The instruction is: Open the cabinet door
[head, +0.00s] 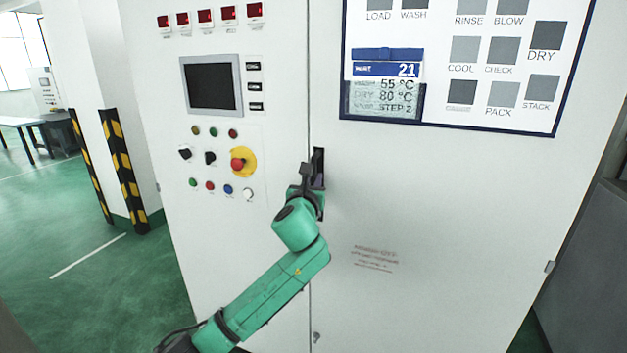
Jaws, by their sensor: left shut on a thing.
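The white cabinet door (450,220) fills the middle and right of the head view, flush with the panel beside it as far as I can see. A narrow vertical seam runs along its left edge. A dark handle (319,165) sits near that seam at mid height. The green left arm reaches up from the bottom left. My right gripper is not in view.
The left cabinet panel carries a screen (211,86), coloured buttons and a red emergency stop (238,164). A sign board (465,60) is on the door's upper part. Yellow-black striped posts (125,170) stand at left beside open green floor (130,270). A grey unit (590,270) stands at right.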

